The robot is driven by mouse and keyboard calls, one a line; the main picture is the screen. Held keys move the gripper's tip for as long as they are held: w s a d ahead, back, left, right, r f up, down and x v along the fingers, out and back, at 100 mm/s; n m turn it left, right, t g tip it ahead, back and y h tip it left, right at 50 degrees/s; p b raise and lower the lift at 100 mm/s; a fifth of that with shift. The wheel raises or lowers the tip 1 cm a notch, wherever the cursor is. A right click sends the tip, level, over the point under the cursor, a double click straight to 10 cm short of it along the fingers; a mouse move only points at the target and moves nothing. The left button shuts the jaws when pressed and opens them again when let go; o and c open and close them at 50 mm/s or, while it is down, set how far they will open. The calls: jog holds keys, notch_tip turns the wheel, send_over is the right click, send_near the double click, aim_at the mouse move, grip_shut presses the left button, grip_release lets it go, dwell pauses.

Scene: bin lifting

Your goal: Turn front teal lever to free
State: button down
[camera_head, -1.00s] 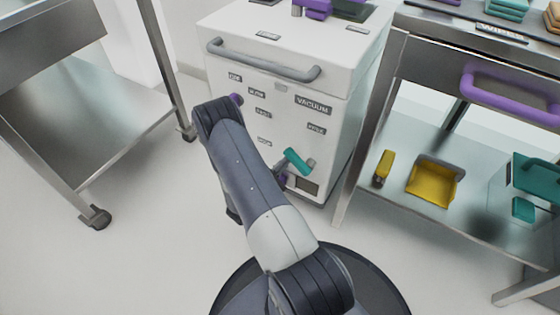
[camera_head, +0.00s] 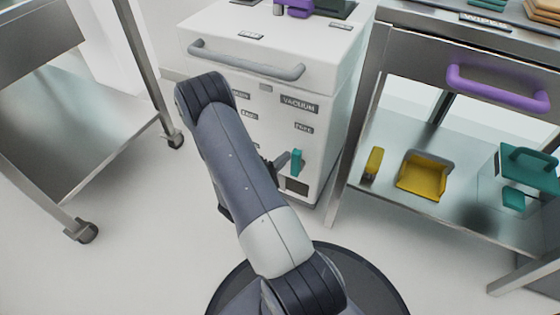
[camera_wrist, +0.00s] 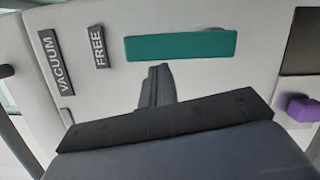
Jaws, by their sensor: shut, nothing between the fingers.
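The teal lever (camera_head: 296,162) is on the front of the white cabinet (camera_head: 345,85), low on its right side. Its handle stands about upright, below the FREE label (camera_head: 304,128). In the wrist view, which is turned sideways, the teal lever (camera_wrist: 180,46) lies as a long bar beside the FREE label (camera_wrist: 100,47). My gripper (camera_wrist: 157,72) is shut and empty, with its tips close to the lever's long side. I cannot tell whether they touch it. In the head view my gripper (camera_head: 284,158) is just left of the lever, partly hidden by my arm.
The VACUUM label (camera_head: 300,104) is above FREE. A grey handle bar (camera_head: 245,62) crosses the cabinet's upper front. A steel cart (camera_head: 440,205) at right holds a yellow bin (camera_head: 424,178) and a teal-lidded box (camera_head: 527,170). Another steel table (camera_head: 85,135) stands at left.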

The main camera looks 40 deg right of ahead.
jog(key=shift+s+d+r, duration=0.1)
jog(key=shift+s, duration=0.1)
dwell(0.6)
jog(key=w+a+p, duration=0.1)
jog(key=w+a, duration=0.1)
jog(key=a, duration=0.9)
jog(key=shift+w+a, duration=0.15)
jog(key=shift+a, duration=0.1)
jog(key=w+d+b, duration=0.1)
jog(key=d+b, duration=0.1)
jog(key=d, duration=0.7)
jog(key=f+n, duration=0.1)
jog(key=n, duration=0.2)
jog(key=f+n+t+p, duration=0.1)
jog(key=f+n, duration=0.1)
jog(key=d+f+n+h+p, duration=0.1)
jog(key=f+n, duration=0.1)
jog(key=n, duration=0.1)
jog(key=shift+w+f+n+t, duration=0.1)
jog(key=shift+w+n+t, duration=0.2)
jog(key=shift+t, duration=0.1)
